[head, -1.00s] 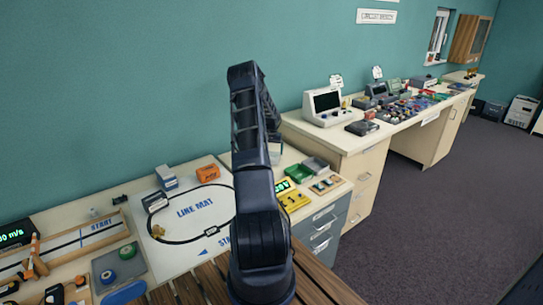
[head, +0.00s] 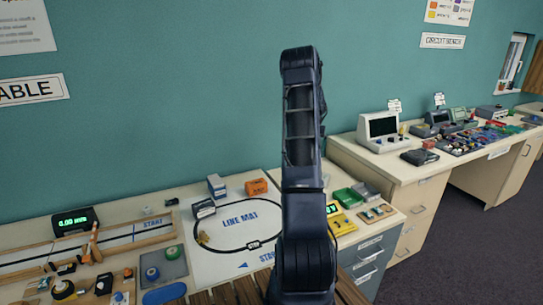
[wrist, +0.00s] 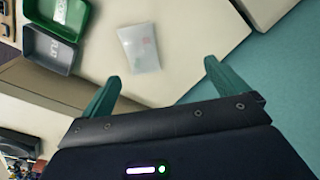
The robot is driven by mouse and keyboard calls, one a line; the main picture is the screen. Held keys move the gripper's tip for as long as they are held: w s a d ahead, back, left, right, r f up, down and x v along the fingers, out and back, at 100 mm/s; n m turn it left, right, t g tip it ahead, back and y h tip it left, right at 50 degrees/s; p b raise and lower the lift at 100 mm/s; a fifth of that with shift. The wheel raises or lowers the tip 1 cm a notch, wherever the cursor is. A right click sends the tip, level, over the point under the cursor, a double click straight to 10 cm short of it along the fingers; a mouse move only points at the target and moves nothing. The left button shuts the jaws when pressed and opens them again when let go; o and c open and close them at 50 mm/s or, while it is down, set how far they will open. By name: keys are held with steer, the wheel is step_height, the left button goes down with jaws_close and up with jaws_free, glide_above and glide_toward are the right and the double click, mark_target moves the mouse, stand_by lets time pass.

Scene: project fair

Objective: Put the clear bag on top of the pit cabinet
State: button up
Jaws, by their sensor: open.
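The clear bag (wrist: 139,47), a small see-through packet with faint reddish marks, lies flat on a cream top in the wrist view. I do not make it out in the head view, where my arm covers part of that area. My gripper (wrist: 160,69) is open and empty, its two green fingers spread, with the bag beyond the fingertips and apart from them. In the head view a grey-blue drawer cabinet (head: 369,262) with a cream top stands right of my arm. Its labels are too small to read, so I cannot tell if it is the pit cabinet.
A green tray (wrist: 70,14) and a grey tray (wrist: 48,52) lie near the bag. A yellow device (head: 341,221) sits on the drawer cabinet. The line mat (head: 235,240) is left of my arm. A cream bench (head: 400,165) with instruments stands at right.

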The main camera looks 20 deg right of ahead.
steer(key=s+a+r+n+t, duration=0.1)
steer(key=s+a+r, duration=0.4)
steer(key=a+r, duration=0.4)
steer(key=s+a+r+n, duration=0.2)
steer(key=s+a+r, duration=0.4)
steer(key=a, duration=0.4)
steer(key=s+a+r+n+t, duration=0.1)
steer(key=s+a+r, duration=0.3)
steer(key=a+r, duration=0.55)
steer(key=s+a+n, duration=0.1)
steer(key=s+a, duration=0.4)
steer(key=s, duration=0.4)
steer(key=s+a+f+n+t, duration=0.1)
steer(key=s+a, duration=0.5)
steer(key=s, duration=0.3)
steer(key=s+a+n+t, duration=0.1)
steer(key=s+a+n, duration=0.1)
steer(key=s+a, duration=0.4)
steer(key=s, duration=0.4)
steer(key=shift+a+f, duration=0.2)
steer(key=shift+f, duration=0.1)
